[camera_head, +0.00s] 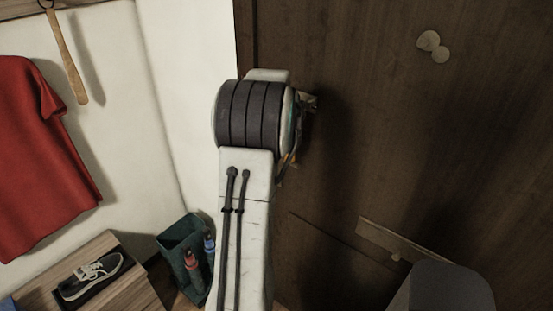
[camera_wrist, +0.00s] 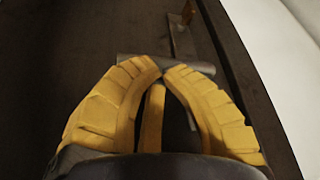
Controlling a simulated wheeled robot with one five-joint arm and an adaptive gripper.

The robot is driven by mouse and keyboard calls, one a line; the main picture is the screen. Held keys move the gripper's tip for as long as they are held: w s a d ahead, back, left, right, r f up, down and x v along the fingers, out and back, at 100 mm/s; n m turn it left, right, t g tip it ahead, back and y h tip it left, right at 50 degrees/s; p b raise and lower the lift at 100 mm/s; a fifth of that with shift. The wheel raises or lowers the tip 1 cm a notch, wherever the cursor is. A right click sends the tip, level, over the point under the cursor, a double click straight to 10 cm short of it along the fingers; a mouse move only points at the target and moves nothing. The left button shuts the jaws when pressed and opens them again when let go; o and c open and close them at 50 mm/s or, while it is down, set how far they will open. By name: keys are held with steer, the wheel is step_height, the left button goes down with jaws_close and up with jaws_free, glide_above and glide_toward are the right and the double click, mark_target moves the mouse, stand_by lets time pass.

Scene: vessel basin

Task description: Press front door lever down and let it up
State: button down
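The front door (camera_head: 400,150) is dark brown wood and fills the right of the head view; it looks closed. In the wrist view the door lever (camera_wrist: 135,66) is a grey bar lying across the picture, with a long narrow plate (camera_wrist: 183,38) beyond it. My gripper (camera_wrist: 163,74) has two yellow ribbed fingers with their tips together, nothing visible between the tips. The tips overlap the lever's near edge in the picture; I cannot tell whether they touch it. In the head view my arm hides most of the gripper, and only a bit of metal fitting (camera_head: 309,101) shows beside it.
A metal slot plate (camera_head: 395,240) and a round peephole fitting (camera_head: 430,42) are on the door. At left are a red shirt (camera_head: 40,155), a hanging shoehorn (camera_head: 67,58), a wooden bench (camera_head: 130,285) with a dark shoe (camera_head: 92,275), and a green bin (camera_head: 180,245).

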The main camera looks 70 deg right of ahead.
step_height(320, 180, down, 6)
steer(key=b, duration=0.5)
steer(key=shift+f, duration=0.25)
stand_by(0.5)
steer(key=shift+r, duration=0.1)
stand_by(0.7)
step_height(320, 180, up, 10)
steer(key=p, duration=0.7)
stand_by(0.5)
steer(key=shift+a, duration=0.1)
stand_by(0.6)
